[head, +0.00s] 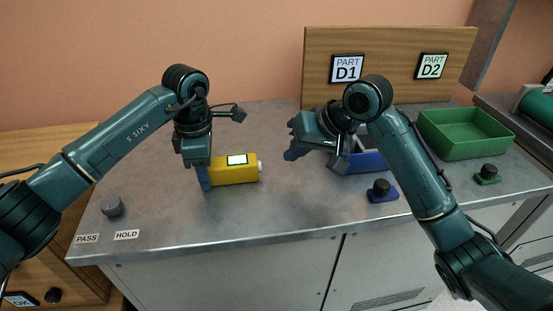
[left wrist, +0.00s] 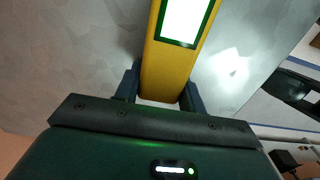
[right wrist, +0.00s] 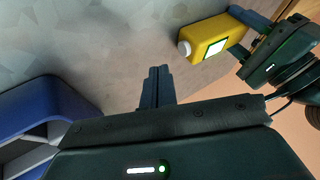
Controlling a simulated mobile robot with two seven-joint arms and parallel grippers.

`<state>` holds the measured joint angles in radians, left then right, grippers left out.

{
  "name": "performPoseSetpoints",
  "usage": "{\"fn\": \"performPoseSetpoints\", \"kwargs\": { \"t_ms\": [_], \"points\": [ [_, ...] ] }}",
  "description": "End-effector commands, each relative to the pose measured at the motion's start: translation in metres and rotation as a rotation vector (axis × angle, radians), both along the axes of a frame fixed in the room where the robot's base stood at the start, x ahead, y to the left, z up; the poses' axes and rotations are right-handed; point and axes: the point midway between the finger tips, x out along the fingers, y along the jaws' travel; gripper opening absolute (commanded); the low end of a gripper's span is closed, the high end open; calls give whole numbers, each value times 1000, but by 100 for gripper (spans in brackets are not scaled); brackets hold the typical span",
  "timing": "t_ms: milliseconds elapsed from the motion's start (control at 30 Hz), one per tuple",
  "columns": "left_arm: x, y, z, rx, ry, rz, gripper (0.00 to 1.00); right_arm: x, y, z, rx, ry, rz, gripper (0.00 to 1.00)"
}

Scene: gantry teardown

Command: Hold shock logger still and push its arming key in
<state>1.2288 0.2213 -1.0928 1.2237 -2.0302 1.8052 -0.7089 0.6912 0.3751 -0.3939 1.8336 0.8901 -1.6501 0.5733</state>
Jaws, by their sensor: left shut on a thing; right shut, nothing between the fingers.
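The shock logger (head: 230,173) is a yellow box with a lit, green-framed screen, lying on the grey bench at the left middle. My left gripper (head: 204,180) is shut on its left end; the left wrist view shows the logger (left wrist: 172,65) between the two fingers (left wrist: 160,92). A white round knob, probably the arming key (head: 260,167), sticks out of the logger's right end; it also shows in the right wrist view (right wrist: 184,48). My right gripper (head: 290,154) is shut and empty, to the right of the key and apart from it. Its fingertips (right wrist: 158,72) touch nothing.
A blue bin (head: 368,161) stands behind my right arm, and a green bin (head: 465,133) at the back right. Knobs on blue (head: 383,192) and green (head: 487,174) bases sit right. A grey knob (head: 112,207) is near the PASS and HOLD labels.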

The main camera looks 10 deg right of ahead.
Motion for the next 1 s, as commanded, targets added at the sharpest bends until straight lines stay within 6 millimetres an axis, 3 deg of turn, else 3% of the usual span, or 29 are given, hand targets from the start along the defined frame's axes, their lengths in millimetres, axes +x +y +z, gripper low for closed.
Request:
{"fn": "performPoseSetpoints", "kwargs": {
  "t_ms": [100, 300, 700, 733, 1000],
  "points": [
    [0, 1, 0, 2, 0, 2, 11, -9, -14, 21, -2, -3, -2, 0],
    [1, 2, 0, 3, 0, 3, 11, -20, -27, 44, -3, 0, -3, 0],
    [1, 2, 0, 3, 0, 4, 11, -24, -31, 51, -3, 1, -3, 0],
    [1, 2, 0, 3, 0, 4, 41, -24, -31, 51, -3, 1, -3, 0],
    [1, 2, 0, 3, 0, 4, 63, -23, -31, 50, -2, 1, -4, 0]
  ]
}}
